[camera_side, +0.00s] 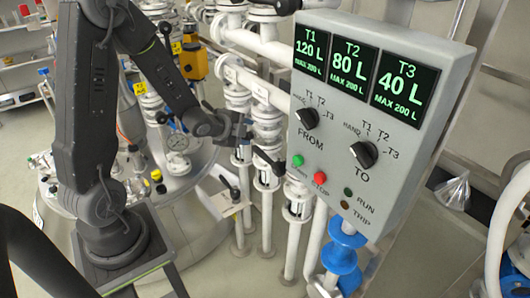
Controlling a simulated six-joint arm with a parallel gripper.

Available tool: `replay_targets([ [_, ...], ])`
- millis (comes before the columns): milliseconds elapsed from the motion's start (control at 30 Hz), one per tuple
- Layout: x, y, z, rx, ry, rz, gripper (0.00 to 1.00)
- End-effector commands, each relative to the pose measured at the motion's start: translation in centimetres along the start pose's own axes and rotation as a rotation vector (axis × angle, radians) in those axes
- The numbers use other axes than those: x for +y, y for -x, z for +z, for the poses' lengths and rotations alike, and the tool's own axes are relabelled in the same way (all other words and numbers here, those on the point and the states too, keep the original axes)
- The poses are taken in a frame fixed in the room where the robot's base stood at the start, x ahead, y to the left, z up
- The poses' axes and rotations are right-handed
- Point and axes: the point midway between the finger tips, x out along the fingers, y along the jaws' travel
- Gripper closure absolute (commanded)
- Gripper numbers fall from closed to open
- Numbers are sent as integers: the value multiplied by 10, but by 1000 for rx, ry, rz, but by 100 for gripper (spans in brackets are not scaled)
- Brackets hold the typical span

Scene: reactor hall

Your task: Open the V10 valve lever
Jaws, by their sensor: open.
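My gripper (243,129) is at the middle of the view, at the end of my dark arm, in front of the white vertical pipes. It is open, and I see nothing held in it. A dark valve lever (268,160) sits on the pipes just below and right of the gripper, beside the control box. A second dark lever (229,187) is lower and further left, near a small pale tag. I cannot read a V10 label on either, so I cannot tell which is V10. Contact between gripper and levers is not clear.
A grey control box (340,155) with T1, T2 and T3 displays and two knobs stands close on the right. White flanged pipes (262,90) crowd behind the gripper. A round steel vessel (190,225) lies below left. Blue fittings (342,250) are under the box.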

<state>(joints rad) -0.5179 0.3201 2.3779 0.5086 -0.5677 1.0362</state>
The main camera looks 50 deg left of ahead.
Motion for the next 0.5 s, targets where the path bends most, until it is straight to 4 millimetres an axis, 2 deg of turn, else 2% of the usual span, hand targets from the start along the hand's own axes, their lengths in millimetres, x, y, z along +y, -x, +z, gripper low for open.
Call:
replay_targets([
  [33,14,-11,13,26,-49,-11,51],
  [100,28,-22,24,74,-125,-51,51],
  [200,49,-31,38,139,-214,-120,51],
  [400,83,-31,55,217,-316,-275,51],
  [500,92,-28,59,231,-337,-331,51],
])
